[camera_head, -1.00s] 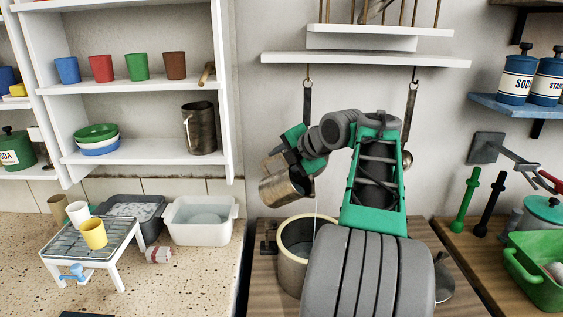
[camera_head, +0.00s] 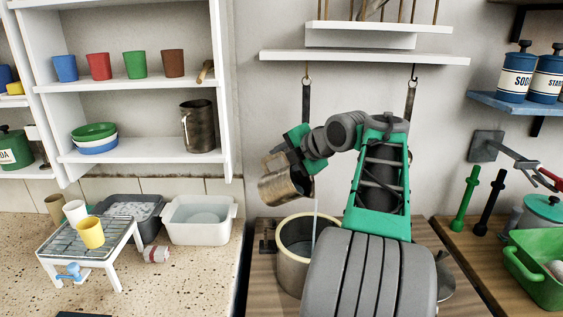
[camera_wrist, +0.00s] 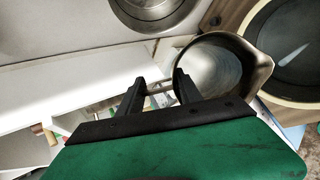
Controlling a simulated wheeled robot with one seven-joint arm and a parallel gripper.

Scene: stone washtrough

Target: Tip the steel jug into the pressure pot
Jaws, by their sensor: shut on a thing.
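The steel jug (camera_head: 287,185) is tilted with its mouth toward the right, above the pressure pot. My gripper (camera_head: 297,150) is shut on the jug's handle; the wrist view shows the fingers (camera_wrist: 159,92) on the handle and the jug (camera_wrist: 215,72) beyond them. A thin pale stream (camera_head: 314,228) runs down from the jug's lip into the pot. The pressure pot (camera_head: 293,268) stands open on the wooden worktop, with its right side hidden by my arm. The pot (camera_wrist: 262,45) also shows in the wrist view, with the stream as a pale streak over its dark inside.
A white shelf (camera_head: 365,57) hangs above my arm, with utensils hooked below it. A white basin (camera_head: 200,220) stands left of the pot. A green crate (camera_head: 520,270) is at the right. A similar steel jug (camera_head: 198,126) stands on the left shelf.

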